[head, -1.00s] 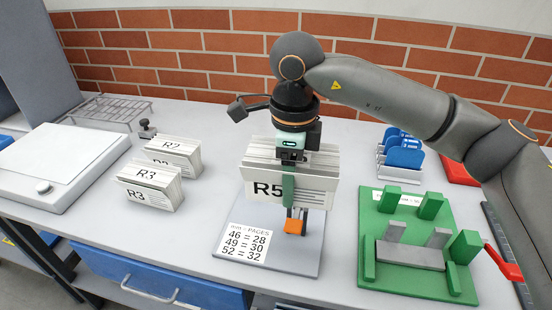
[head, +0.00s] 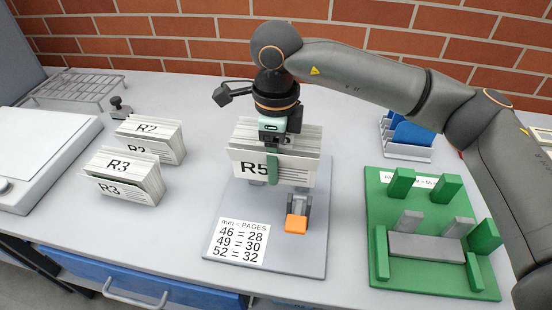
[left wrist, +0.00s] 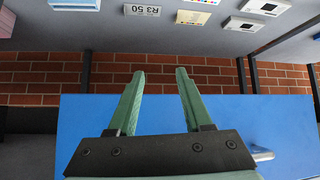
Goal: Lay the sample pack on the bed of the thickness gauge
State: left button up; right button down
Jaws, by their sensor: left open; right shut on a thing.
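The sample pack marked R5 (head: 302,171) is a stack of folded papers, held upright. My right gripper (head: 273,165) is shut on it, with a green finger across its front face. The pack is over the grey bed of the thickness gauge (head: 308,250), which carries an orange block (head: 296,225) and a card of mm and pages. I cannot tell whether the pack touches the bed. My left gripper (left wrist: 158,95) is open and empty in the left wrist view, in front of a blue drawer front; it is not in the head view.
Packs R2 (head: 150,138) and R3 (head: 125,176) stand to the left. A green fixture (head: 430,277) with posts and grey blocks is at the right. A blue and grey rack (head: 405,150) stands behind it. A white flat device (head: 40,160) and a wire rack (head: 75,88) are at the far left.

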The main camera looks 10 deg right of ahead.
aim_at(276, 200)
notch_tip(276, 200, down, 3)
jog(key=shift+f+b, duration=0.15)
jog(key=shift+b, duration=1.1)
notch_tip(276, 200, down, 3)
jog(key=shift+r+b, duration=0.15)
jog(key=shift+b, duration=0.95)
jog(key=shift+f, duration=0.3)
jog(key=shift+f+b, duration=0.45)
jog(key=shift+b, duration=0.15)
pick_arm(q)
jog(key=shift+m+h, duration=0.3)
jog(key=shift+h, duration=0.2)
jog(key=d+f, duration=0.1)
jog(key=w+d+f, duration=0.1)
jog(key=d+f, duration=0.1)
jog(key=shift+w+d+f, duration=0.1)
jog(key=shift+w+f, duration=0.15)
jog(key=shift+w, duration=0.1)
jog(key=shift+w+r, duration=0.15)
jog(key=shift+f, duration=0.2)
pick_arm(e)
jog(key=shift+f, duration=0.25)
pick_arm(q)
jog(key=shift+f+b, duration=0.55)
pick_arm(e)
jog(key=shift+f, duration=0.4)
